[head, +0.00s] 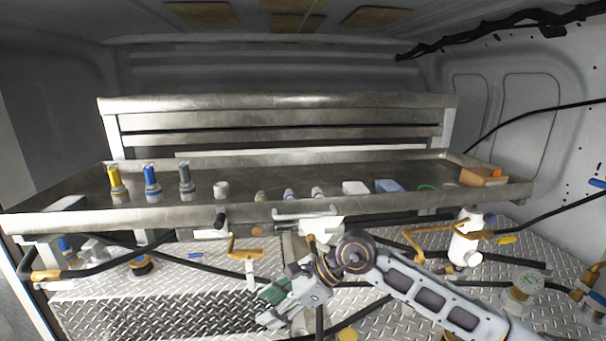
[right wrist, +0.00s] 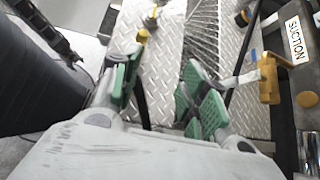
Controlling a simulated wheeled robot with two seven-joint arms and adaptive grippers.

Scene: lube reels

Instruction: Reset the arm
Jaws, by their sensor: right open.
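My right arm (head: 420,295) comes in from the lower right of the head view and bends at a dark joint near the picture's middle. My right gripper (head: 275,303) is low in the centre, in front of the metal tray bench (head: 240,217) and over the diamond-plate floor. In the right wrist view the right gripper (right wrist: 160,88) has its two green-padded fingers spread apart, with nothing held between them. The floor plate shows through the gap. My left gripper is not seen in the head view.
Yellow (head: 114,184), blue (head: 152,184) and grey (head: 186,182) fittings stand on the tray's left. An orange-brown box (head: 483,177) sits at its right end. A yellow handle (right wrist: 269,78) beside a SUCTION label (right wrist: 296,40) is right of the gripper. Hoses cross the floor.

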